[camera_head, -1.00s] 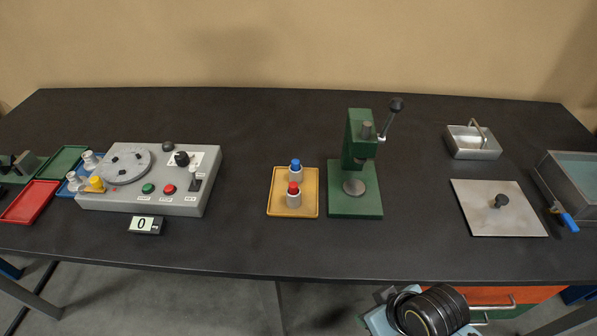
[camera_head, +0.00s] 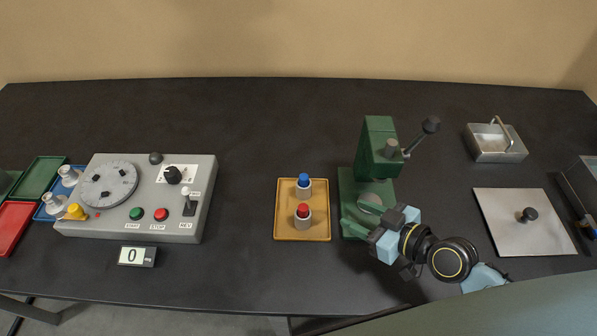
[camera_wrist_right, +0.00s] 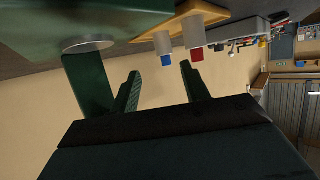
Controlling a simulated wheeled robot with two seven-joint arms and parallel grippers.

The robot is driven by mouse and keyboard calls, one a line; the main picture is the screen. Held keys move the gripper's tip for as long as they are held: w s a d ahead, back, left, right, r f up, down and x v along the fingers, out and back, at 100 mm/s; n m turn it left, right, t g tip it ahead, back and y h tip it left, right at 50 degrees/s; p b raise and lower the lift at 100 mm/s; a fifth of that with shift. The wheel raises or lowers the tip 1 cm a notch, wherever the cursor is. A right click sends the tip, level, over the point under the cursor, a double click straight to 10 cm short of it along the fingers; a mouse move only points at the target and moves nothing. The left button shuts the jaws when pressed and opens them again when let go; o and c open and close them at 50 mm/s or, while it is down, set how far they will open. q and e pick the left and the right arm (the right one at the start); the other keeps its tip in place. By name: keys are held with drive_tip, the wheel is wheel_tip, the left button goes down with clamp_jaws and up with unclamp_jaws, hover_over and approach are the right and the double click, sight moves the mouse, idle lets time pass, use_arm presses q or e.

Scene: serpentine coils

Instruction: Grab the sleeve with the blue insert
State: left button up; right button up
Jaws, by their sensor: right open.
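The sleeve with the blue insert (camera_head: 304,190) is a short pale sleeve with a blue top. It stands upright at the back of a yellow tray (camera_head: 318,236). A like sleeve with a red insert (camera_head: 303,219) stands in front of it. My right gripper (camera_head: 353,218) is open and empty, to the right of the tray and in front of the press. In the right wrist view, the blue insert (camera_wrist_right: 167,60) and the red insert (camera_wrist_right: 196,55) appear upside down beyond my spread fingers (camera_wrist_right: 160,85). My left gripper is out of view.
A green press (camera_head: 378,150) with a lever stands right of the tray, close to my right gripper. A grey control box (camera_head: 140,225) with a dial is on the left. A metal plate (camera_head: 505,235) and a small metal box (camera_head: 485,145) are on the right.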

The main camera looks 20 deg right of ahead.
drive_tip(key=p, duration=0.1)
approach(308, 181)
drive_tip(key=shift+a+f, duration=0.2)
drive_tip(key=shift+f, duration=0.8)
drive_tip(key=w+a, duration=0.1)
drive_tip(key=w, duration=0.1)
drive_tip(key=w+a+p, duration=0.1)
drive_tip(key=shift+w+a, duration=0.1)
drive_tip(key=shift+w, duration=0.25)
drive_tip(key=x, duration=0.3)
drive_tip(key=shift+w+a, duration=0.15)
drive_tip(key=shift+w, duration=0.1)
drive_tip(key=shift+w+a+f, duration=0.1)
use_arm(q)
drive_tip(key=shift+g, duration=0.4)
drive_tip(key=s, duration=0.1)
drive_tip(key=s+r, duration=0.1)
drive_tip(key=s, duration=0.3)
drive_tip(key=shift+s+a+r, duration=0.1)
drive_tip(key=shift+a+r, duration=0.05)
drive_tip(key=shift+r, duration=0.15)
use_arm(e)
drive_tip(key=shift+c, duration=0.4)
drive_tip(key=c, duration=0.7)
drive_tip(key=shift+c, duration=0.5)
